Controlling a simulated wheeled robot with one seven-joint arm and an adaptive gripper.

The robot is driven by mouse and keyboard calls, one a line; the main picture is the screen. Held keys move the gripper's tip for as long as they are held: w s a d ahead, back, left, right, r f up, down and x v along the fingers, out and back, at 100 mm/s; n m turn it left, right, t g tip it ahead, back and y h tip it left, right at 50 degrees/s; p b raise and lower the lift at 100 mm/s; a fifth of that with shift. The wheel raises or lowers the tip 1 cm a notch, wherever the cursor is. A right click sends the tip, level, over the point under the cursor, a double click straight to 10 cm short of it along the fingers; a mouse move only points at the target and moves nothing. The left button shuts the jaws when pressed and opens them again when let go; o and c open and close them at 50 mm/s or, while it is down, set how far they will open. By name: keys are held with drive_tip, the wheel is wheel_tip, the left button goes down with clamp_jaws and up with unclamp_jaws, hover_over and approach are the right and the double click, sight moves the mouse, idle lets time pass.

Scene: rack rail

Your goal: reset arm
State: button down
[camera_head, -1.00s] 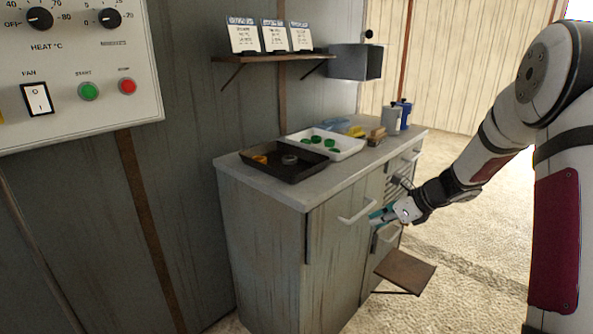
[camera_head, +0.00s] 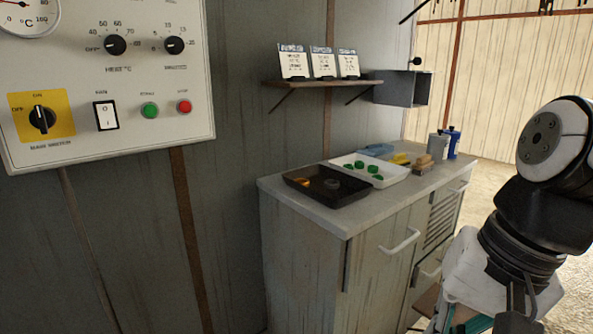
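My arm shows at the right edge in the head view, bent downward in front of the cabinet (camera_head: 312,262). The white body of my gripper is at the bottom right, with a bit of teal at its lower end (camera_head: 465,320). The fingertips are cut off by the frame's lower edge, so I cannot see whether they are open or shut or hold anything. The gripper is nearer to me than the cabinet, to the right of its door handle (camera_head: 400,241).
On the cabinet top stand a black tray (camera_head: 335,200), a white tray with green pieces (camera_head: 393,178), a brush (camera_head: 423,163) and a blue canister (camera_head: 453,141). A control panel (camera_head: 75,100) hangs on the left wall. A shelf with cards (camera_head: 322,82) is above the cabinet.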

drive_tip(key=s+d+f+n+h, duration=0.25)
drive_tip(key=s+n, duration=0.25)
drive_tip(key=s, duration=0.4)
wheel_tip(320, 180, up, 18)
drive_tip(key=t+p, duration=0.2)
drive_tip(key=p, duration=1.3)
drive_tip(key=shift+s+d+f+t, duration=0.15)
drive_tip(key=shift+s+d+t, duration=0.05)
drive_tip(key=shift+d+t, duration=0.2)
